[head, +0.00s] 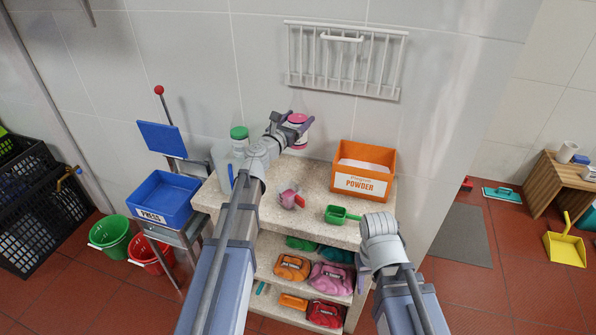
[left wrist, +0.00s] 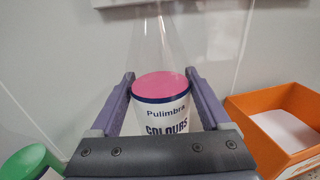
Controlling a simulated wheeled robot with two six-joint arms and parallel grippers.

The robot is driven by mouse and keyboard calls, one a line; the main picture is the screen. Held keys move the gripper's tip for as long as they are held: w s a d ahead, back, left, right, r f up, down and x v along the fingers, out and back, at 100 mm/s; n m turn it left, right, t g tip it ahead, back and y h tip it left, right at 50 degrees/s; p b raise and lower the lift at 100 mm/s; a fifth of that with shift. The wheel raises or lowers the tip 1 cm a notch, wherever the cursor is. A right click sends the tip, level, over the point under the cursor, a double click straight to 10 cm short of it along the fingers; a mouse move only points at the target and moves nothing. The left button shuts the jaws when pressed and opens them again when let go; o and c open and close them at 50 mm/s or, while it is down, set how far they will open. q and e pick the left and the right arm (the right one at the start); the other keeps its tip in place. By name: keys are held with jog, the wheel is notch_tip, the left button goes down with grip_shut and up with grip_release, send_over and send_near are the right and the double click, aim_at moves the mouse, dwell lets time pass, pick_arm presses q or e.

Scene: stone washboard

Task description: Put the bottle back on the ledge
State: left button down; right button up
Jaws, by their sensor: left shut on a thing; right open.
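My left gripper (head: 298,127) is shut on a white bottle with a pink cap (head: 297,118). It holds the bottle in the air above the back of the stone top (head: 318,180), close to the tiled wall. In the left wrist view the bottle (left wrist: 162,110) stands between the two fingers, with "Pulimbra COLOURS" on its label. The bottle's lower part is hidden there by the gripper body. My right gripper (head: 364,278) is low at the front right of the stone unit, mostly hidden behind my wrist, and away from the bottle.
A green-capped container (head: 239,135) stands at the back left of the stone top. An orange powder box (head: 361,183) is at the right. A green scoop (head: 338,215) and a small pink item (head: 289,198) lie in front. A white rack (head: 345,60) hangs above.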

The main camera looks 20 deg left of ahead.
pick_arm(q)
jog(key=shift+f+b, duration=4.95)
jog(key=shift+f, duration=0.25)
grip_release()
jog(key=shift+r, duration=0.1)
jog(key=shift+r, duration=0.25)
jog(key=v, duration=1.2)
